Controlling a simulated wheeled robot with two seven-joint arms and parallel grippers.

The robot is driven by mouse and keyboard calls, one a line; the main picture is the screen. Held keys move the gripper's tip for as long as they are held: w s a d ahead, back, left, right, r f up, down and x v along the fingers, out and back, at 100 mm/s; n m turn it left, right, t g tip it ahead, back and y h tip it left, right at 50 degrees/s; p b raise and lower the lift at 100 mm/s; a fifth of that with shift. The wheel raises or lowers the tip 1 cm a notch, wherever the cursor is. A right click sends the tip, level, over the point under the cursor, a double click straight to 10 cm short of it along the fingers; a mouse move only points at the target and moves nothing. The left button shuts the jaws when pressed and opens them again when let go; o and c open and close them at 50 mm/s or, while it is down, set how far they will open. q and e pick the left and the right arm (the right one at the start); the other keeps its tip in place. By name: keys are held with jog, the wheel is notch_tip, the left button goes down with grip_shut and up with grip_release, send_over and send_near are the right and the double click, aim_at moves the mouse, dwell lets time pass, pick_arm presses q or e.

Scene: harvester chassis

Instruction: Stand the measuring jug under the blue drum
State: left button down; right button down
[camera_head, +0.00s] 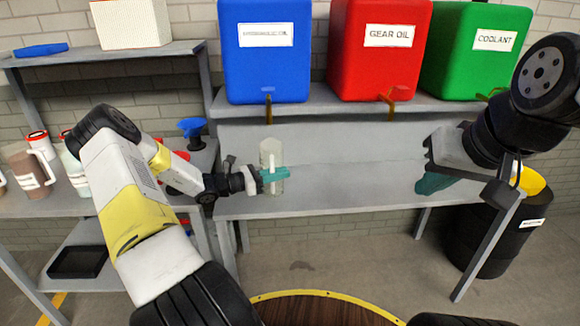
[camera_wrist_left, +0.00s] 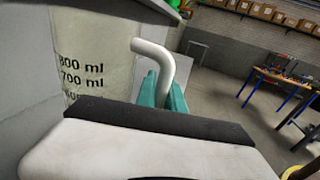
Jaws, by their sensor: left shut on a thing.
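The blue drum (camera_head: 265,60) stands on the upper shelf, with a tap (camera_head: 268,108) hanging over the shelf's front. The clear measuring jug (camera_head: 270,152) is upright below that tap, over the lower bench. My left gripper (camera_head: 274,174) is shut on the jug's white handle. In the left wrist view the jug (camera_wrist_left: 95,45) shows its ml marks, and the handle (camera_wrist_left: 155,50) runs down between the teal fingers. I cannot tell whether the jug's base touches the bench. My right gripper (camera_head: 432,184) is at the right, away from the jug; its opening is unclear.
A red drum (camera_head: 378,65) and a green drum (camera_head: 470,70) stand right of the blue one. The lower bench (camera_head: 340,190) is clear right of the jug. A brown jug (camera_head: 30,170) and a blue funnel (camera_head: 191,128) are on the left rack. A black barrel (camera_head: 490,240) stands lower right.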

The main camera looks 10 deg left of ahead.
pick_arm(q)
jog(key=shift+f, duration=0.15)
jog(key=c, duration=1.4)
grip_release()
jog(key=shift+c, duration=0.2)
